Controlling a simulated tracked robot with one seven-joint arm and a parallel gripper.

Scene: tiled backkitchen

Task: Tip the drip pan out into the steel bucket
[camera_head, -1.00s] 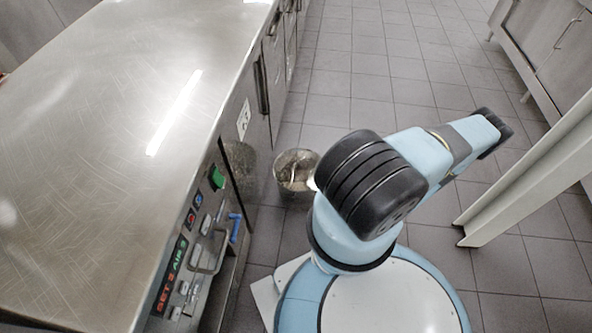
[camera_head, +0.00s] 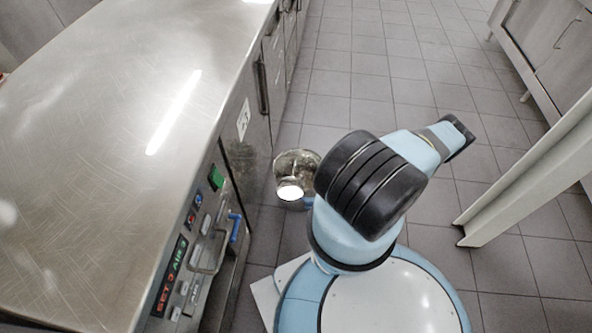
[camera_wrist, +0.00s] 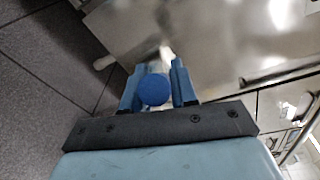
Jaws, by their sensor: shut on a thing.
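The steel bucket (camera_head: 282,166) stands on the floor beside the counter front, partly behind my arm in the head view. A bright whitish oval (camera_head: 290,192) shows over its near side; I cannot tell whether it is a thing or glare. My gripper (camera_wrist: 158,82) shows in the wrist view with its two blue fingers around a blue round-ended thing (camera_wrist: 153,91), which looks like a handle end. Whatever extends beyond it is mostly hidden, with only a pale blurred patch past the fingertips. I cannot make out the drip pan clearly.
A long steel counter (camera_head: 100,130) fills the left, with a control panel (camera_head: 178,270), a metal handle and a blue piece (camera_head: 235,228) on its front. A pale post (camera_head: 530,175) stands at right, before cabinets (camera_head: 550,45). The tiled floor between is clear.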

